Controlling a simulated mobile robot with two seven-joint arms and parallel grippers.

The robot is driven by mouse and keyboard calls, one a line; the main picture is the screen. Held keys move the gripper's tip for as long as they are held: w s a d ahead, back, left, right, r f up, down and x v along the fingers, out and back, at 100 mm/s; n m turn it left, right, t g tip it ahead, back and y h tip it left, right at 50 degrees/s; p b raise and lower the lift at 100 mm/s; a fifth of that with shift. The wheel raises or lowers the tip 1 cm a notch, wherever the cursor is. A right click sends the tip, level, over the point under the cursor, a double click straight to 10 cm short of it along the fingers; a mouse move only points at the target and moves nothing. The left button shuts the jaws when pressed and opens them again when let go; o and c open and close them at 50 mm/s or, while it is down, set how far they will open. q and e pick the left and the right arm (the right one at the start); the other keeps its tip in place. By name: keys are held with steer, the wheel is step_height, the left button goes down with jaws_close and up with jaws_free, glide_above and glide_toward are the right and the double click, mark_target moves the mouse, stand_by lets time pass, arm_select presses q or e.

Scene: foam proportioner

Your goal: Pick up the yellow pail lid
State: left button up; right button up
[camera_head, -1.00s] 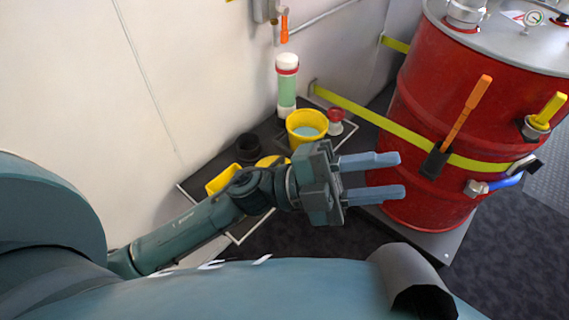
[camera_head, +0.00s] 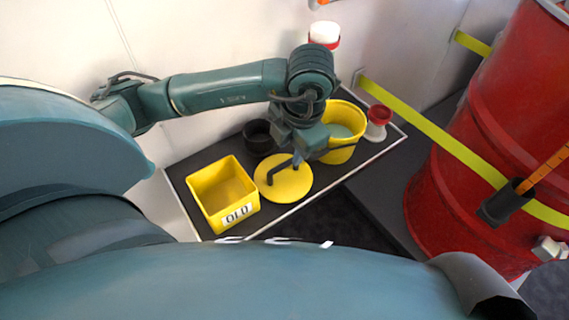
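The yellow pail lid (camera_head: 290,187) is a round flat disc lying on the dark tray, between the yellow bin and the yellow pail. My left gripper (camera_head: 305,158) points down over the lid's upper part, with its fingers spread apart. A dark bent shape crosses the lid; I cannot tell whether it is a finger, a handle or a shadow. I cannot tell whether the fingers touch the lid. The yellow pail (camera_head: 345,117), with pale blue contents, stands just behind and right of the gripper, partly hidden by it.
A square yellow bin (camera_head: 218,190) labelled OLD stands left of the lid. A black cup (camera_head: 257,136) sits behind it. A red drum (camera_head: 470,170) with a yellow strap stands right.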

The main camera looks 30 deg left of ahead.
arm_select(q)
steer(key=f, duration=0.2)
steer(key=a+f+b, duration=0.1)
steer(key=f, duration=0.4)
steer(key=shift+w+a+f, duration=0.25)
steer(key=shift+a, duration=0.05)
jaws_close()
